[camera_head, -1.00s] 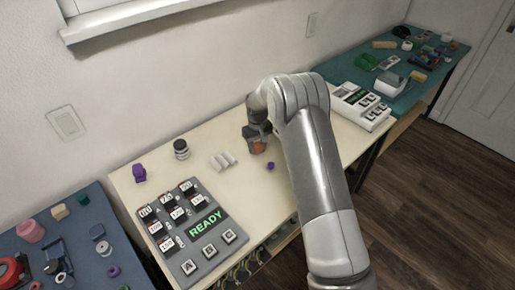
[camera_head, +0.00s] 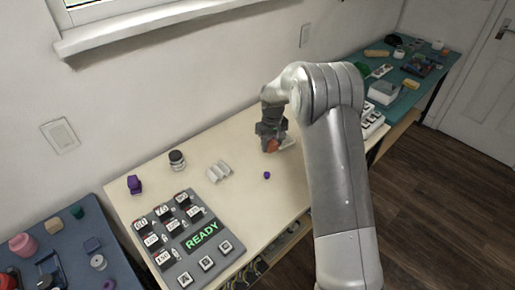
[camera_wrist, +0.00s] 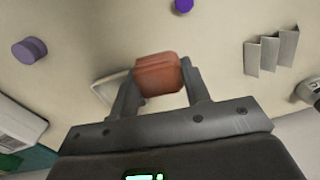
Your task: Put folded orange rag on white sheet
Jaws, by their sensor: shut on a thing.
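The folded orange rag (camera_wrist: 160,72) is between the two fingers of my gripper (camera_wrist: 158,82) in the wrist view. In the head view the rag (camera_head: 272,146) shows as a small orange patch under my gripper (camera_head: 269,138), over the cream table. A flat pale piece, likely the white sheet (camera_wrist: 106,88), lies beside and partly behind the left finger in the wrist view. In the head view the sheet (camera_head: 288,142) shows as a white edge just right of the gripper. I cannot tell whether the rag touches the sheet or table.
A small purple piece (camera_head: 267,175) and a white ridged block (camera_head: 219,171) stand nearby on the cream table (camera_head: 235,205). A grey panel reading READY (camera_head: 202,236) is at front left. A white device (camera_head: 371,120) is at the right, partly behind my arm.

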